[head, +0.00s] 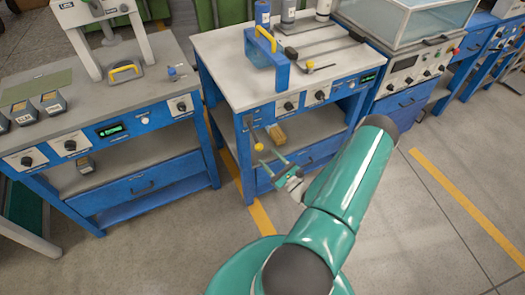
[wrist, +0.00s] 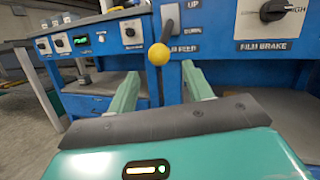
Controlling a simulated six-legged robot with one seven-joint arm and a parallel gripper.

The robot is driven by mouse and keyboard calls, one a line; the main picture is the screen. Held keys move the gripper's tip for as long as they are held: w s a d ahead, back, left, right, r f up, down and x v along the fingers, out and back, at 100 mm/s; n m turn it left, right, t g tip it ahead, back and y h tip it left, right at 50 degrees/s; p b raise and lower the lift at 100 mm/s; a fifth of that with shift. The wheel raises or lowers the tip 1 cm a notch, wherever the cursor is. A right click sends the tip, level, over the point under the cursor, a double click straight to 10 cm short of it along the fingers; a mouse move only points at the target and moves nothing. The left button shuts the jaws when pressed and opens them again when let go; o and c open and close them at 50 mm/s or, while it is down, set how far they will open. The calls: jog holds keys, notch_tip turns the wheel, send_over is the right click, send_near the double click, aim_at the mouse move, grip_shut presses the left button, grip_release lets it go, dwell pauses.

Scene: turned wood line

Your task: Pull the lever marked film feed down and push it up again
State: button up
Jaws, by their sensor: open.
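The film feed lever (wrist: 165,32) is a dark rod with a yellow ball knob (wrist: 158,54), on a plate marked UP and DOWN on the blue front of a workbench. In the head view the yellow knob (head: 259,147) sticks out at the bench's left front corner. The rod slants toward me and ends low in the wrist view; I cannot tell its exact setting. My gripper (head: 271,162) is open and empty. In the wrist view its two green fingers (wrist: 160,82) stand either side of the knob's line, with the knob showing just beyond their tips, apparently untouched.
The film brake dial (wrist: 275,10) is right of the lever. A brown block (head: 276,134) lies on the shelf behind my gripper. Another workbench (head: 100,120) stands left; floor in front is clear.

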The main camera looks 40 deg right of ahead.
jog(key=v, duration=0.6)
jog(key=shift+s, duration=0.35)
jog(key=w+a+r+n+g+y, duration=0.4)
jog(key=a+r+n+g+y, duration=0.2)
jog(key=a+r+n+y, duration=0.15)
jog(key=w+a+r+n+g+y, duration=0.45)
jog(key=a+r+n+y, duration=0.2)
jog(key=r+n, duration=0.2)
jog(key=s+a+r+n+g+h, duration=0.1)
jog(key=s+a+r+n+h, duration=0.3)
jog(key=r, duration=0.5)
jog(key=s+a+r+n+g+h, duration=0.2)
jog(key=s+a+r+n+h, duration=0.2)
jog(key=a+r+n, duration=0.3)
jog(key=s+a+r+n+g+h, duration=0.2)
jog(key=a+r+n+h, duration=0.3)
jog(key=r, duration=0.6)
jog(key=shift+s+a+n+h, duration=0.35)
jog(key=shift+s+n, duration=0.55)
jog(key=shift+n, duration=0.3)
